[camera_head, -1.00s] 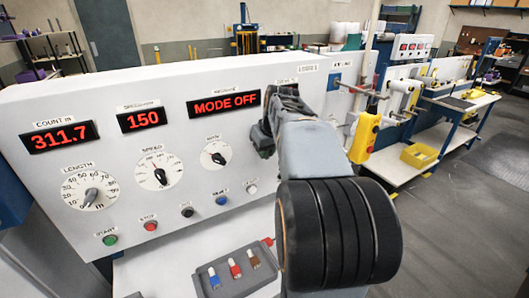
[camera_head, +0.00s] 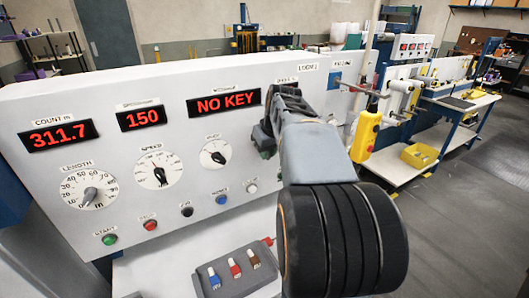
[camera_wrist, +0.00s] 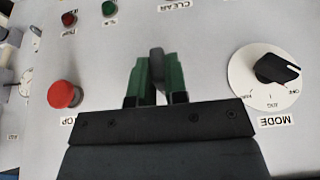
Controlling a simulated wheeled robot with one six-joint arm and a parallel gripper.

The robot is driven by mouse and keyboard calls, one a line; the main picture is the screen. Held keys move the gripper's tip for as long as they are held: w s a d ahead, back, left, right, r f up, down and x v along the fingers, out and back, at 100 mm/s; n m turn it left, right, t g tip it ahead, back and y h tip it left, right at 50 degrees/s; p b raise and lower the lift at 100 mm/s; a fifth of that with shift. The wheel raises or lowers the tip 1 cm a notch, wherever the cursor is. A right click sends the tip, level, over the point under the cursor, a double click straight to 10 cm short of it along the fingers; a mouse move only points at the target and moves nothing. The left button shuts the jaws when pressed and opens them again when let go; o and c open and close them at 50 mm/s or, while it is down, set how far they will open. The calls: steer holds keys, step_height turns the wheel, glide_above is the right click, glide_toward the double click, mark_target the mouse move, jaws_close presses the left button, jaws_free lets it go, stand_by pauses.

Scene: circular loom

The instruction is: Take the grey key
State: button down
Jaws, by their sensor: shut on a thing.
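The grey key (camera_wrist: 157,62) shows in the wrist view as a dark grey rounded piece between the green fingers of my gripper (camera_wrist: 158,78). My gripper is shut on it, in front of the pale machine panel. I cannot tell how far the key is from the panel, and its lower part is hidden between the fingers. In the head view my arm covers the key and most of the gripper. The panel's right display (camera_head: 224,103) reads NO KEY in red.
In the wrist view a red button (camera_wrist: 65,95) is left of the gripper and a MODE dial (camera_wrist: 277,70) is right. A dark tray (camera_head: 250,281) with blue, red and brown keys is below the panel. A yellow pendant (camera_head: 366,137) hangs right of my arm.

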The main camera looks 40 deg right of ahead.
steer(key=shift+s, duration=0.15)
steer(key=shift+s+a+r+b, duration=0.15)
steer(key=shift+s+b, duration=0.3)
steer(key=shift+s, duration=0.6)
steer(key=shift+s+a+f+b, duration=0.15)
steer(key=shift+s+b, duration=0.3)
steer(key=shift+s, duration=0.6)
